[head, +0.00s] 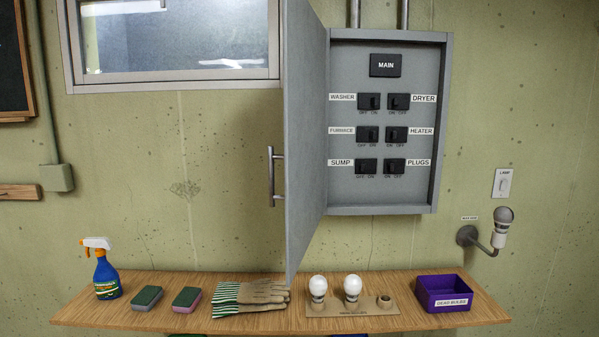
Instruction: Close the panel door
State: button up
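The grey panel door (306,140) stands wide open, hinged on the left side of the grey breaker panel (433,130) and swung out from the wall. A metal bar handle (273,177) sits on its outer face, on the left. Inside the panel are a black MAIN switch (385,65) and several labelled breakers, among them the one for the dryer (398,101). My gripper does not show in the head view.
A wooden shelf (220,322) below holds a blue spray bottle (106,275), sponges, gloves (250,292), a bulb holder (340,309) and a purple box (444,293). A wall lamp (501,228) sits right of the panel. The door's lower corner hangs close above the shelf.

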aim_at(304, 36)
jog(key=i+j, duration=0.25)
jog(key=i, duration=0.2)
jog(key=i+j, duration=0.3)
jog(key=i, duration=0.15)
jog(key=i+j, duration=0.25)
jog(key=i, duration=0.15)
